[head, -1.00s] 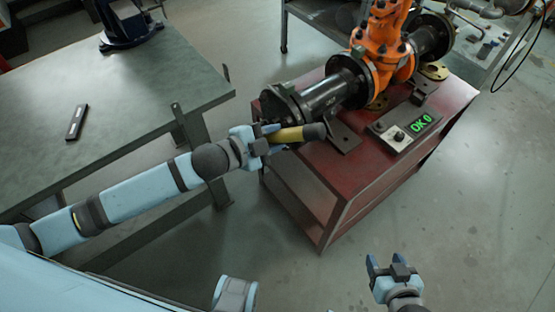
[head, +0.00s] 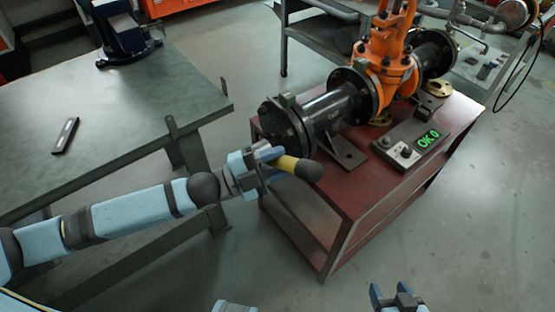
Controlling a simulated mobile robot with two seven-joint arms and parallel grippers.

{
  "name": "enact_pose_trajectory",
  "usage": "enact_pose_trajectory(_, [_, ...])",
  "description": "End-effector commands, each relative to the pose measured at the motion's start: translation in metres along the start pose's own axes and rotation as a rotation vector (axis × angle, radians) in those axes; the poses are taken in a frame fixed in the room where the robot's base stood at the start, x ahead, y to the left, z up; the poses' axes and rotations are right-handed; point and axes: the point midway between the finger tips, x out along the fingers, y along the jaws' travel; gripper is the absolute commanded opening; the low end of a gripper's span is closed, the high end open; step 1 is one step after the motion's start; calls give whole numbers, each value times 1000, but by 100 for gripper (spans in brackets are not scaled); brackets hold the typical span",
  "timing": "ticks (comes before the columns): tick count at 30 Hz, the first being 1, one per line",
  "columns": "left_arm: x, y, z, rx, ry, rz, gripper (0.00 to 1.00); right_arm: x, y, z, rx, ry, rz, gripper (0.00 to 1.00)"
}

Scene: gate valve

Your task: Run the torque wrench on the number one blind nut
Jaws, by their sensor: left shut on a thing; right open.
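My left gripper (head: 264,166) is shut on the torque wrench (head: 291,164), a tool with a yellow body and a dark rounded end. It holds the wrench in front of the near flange, above the front left part of the red stand. The blind flange (head: 280,126) closes the near end of the black pipe (head: 327,107). Its nuts are small, and I cannot tell which is number one or whether the wrench touches one. The orange gate valve (head: 386,57) sits behind. My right gripper (head: 394,294) is open and empty at the bottom edge, over the floor.
The red stand (head: 345,218) carries the pipe and a box (head: 413,145) whose green display reads OK 0. A green-grey workbench (head: 110,110) at left holds a vise (head: 124,40) and a small dark bar (head: 65,136).

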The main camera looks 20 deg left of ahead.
Motion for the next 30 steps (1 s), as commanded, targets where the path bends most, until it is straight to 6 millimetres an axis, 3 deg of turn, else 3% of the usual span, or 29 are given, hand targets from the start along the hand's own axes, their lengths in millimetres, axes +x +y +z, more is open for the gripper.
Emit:
enact_pose_trajectory(21, [36,-3,13,1,3,-1,0,1,0,2,2,-4,1,59])
enact_pose_trajectory(30, [35,-3,13,0,2,-1,0,0,0,0,2,-4,1,59])
